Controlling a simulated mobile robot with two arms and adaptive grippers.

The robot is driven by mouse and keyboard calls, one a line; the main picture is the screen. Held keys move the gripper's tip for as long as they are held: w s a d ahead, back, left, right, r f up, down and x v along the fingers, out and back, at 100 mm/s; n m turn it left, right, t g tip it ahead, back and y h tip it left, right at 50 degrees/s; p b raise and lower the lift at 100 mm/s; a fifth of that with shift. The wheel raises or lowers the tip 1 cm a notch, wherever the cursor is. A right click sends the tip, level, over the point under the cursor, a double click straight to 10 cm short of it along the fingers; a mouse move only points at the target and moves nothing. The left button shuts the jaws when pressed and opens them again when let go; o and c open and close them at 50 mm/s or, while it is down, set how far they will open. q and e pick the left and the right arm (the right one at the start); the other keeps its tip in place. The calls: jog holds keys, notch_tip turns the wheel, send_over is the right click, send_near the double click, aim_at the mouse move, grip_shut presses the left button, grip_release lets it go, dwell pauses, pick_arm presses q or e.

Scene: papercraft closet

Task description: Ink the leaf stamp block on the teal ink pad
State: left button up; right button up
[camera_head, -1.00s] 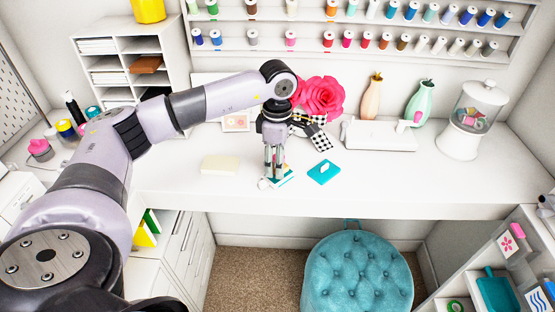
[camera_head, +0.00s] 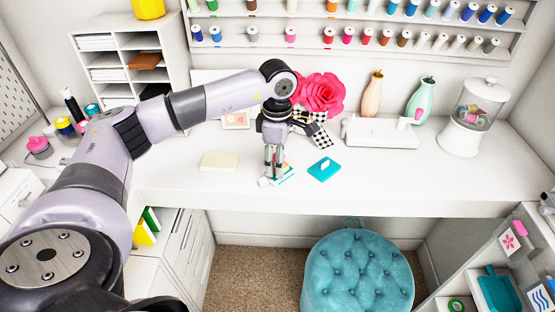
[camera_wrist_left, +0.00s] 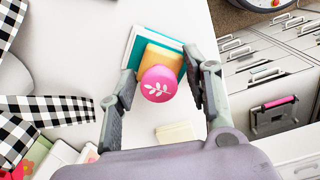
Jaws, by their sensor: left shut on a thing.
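My left gripper (camera_head: 273,172) points down over the white desk and is shut on the leaf stamp block. In the left wrist view the stamp's round pink top with a white leaf print (camera_wrist_left: 158,83) and its yellow-tan body (camera_wrist_left: 163,57) show between the fingers (camera_wrist_left: 160,92). A teal, white-edged flat piece (camera_wrist_left: 172,42) lies under the stamp; I cannot tell whether the two touch. In the head view a bit of teal and white shows at the fingertips. A teal flat square with a white mark (camera_head: 330,172) lies just right of the gripper. My right gripper is not in view.
A cream block (camera_head: 220,161) lies left of the gripper. A checkered bow (camera_head: 320,136) and a pink paper flower (camera_head: 321,93) are behind it. A white flat device (camera_head: 380,134), vases and a jar stand right. The desk's front right is clear.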

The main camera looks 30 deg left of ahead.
pick_arm(q)
jog(key=shift+f, duration=0.1)
dwell(0.3)
jog(key=shift+r+p, duration=0.45)
jog(key=shift+r, duration=0.3)
jog(key=shift+f+b, duration=0.7)
jog(key=shift+f, duration=0.05)
dwell(1.0)
jog(key=shift+r, duration=0.1)
jog(key=shift+r+p, duration=0.4)
jog(key=shift+r, duration=0.25)
jog(key=shift+f+b, duration=0.55)
jog(key=shift+f, duration=0.15)
